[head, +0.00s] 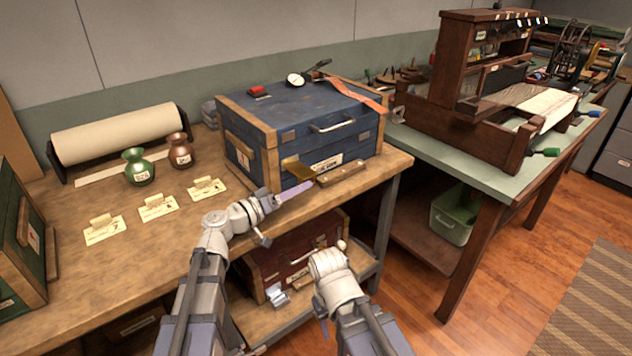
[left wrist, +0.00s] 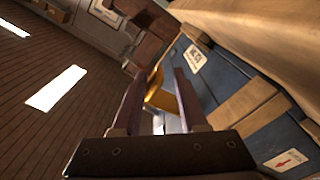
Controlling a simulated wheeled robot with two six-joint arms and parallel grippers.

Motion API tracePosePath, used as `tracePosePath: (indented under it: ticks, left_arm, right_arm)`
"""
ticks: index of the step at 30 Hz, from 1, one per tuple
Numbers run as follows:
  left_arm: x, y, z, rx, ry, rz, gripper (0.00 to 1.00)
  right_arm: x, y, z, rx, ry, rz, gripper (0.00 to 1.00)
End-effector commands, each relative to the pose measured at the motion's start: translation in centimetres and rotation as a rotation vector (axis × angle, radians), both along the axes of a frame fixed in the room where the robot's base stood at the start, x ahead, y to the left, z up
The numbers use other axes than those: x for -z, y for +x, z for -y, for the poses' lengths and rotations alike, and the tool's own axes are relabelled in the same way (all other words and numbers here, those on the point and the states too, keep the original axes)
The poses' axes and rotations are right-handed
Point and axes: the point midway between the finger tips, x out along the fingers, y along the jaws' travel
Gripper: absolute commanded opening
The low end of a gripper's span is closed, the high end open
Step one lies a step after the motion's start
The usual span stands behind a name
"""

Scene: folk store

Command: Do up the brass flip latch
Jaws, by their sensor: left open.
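The brass latch piece (head: 297,168) shows as a yellow plate standing out from the lower front of the blue chest (head: 300,122). My left gripper (head: 300,186) is close in front of it, pointing right. In the left wrist view the brass piece (left wrist: 160,97) shows between and beyond the two open fingers (left wrist: 164,76); I cannot tell whether it touches them. A wooden handle (head: 342,173) lies just right of the brass; I cannot tell whether they join. My right arm shows low in the head view, but its fingers do not.
A gauge (head: 294,79) and red-topped box (head: 258,92) sit on the chest lid. A dark red chest (head: 300,255) sits on the shelf below.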

Motion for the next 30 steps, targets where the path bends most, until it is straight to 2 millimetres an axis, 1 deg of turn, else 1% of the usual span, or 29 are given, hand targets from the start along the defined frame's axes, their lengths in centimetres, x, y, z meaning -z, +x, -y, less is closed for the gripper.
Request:
tracePosePath:
  ticks: [1, 3, 9, 15, 23, 26, 30]
  left_arm:
    - [0.0, 0.9, 0.9, 0.003, 0.000, 0.000, 0.42]
    - [0.0, 1.6, 1.9, 0.003, 0.000, 0.000, 0.42]
    - [0.0, 3.0, 3.8, 0.001, 0.000, 0.000, 0.42]
    - [0.0, 3.6, 4.7, 0.001, 0.001, 0.000, 0.42]
    - [0.0, 3.6, 4.7, 0.001, 0.001, 0.000, 0.42]
    - [0.0, 3.6, 4.7, 0.001, 0.001, 0.000, 0.33]
    - [0.0, 3.6, 4.7, -0.001, 0.001, 0.000, 0.17]
  right_arm:
    - [0.0, 0.0, 0.0, 0.000, 0.000, 0.000, 0.50]
    - [0.0, 0.0, 0.0, 0.000, 0.000, 0.000, 0.50]
    - [0.0, 0.0, 0.0, 0.000, 0.000, 0.000, 0.50]
    - [0.0, 0.0, 0.0, 0.000, 0.000, 0.000, 0.50]
    - [0.0, 0.0, 0.0, 0.000, 0.000, 0.000, 0.50]
    - [0.0, 0.0, 0.0, 0.000, 0.000, 0.000, 0.50]
    - [0.0, 0.0, 0.0, 0.000, 0.000, 0.000, 0.50]
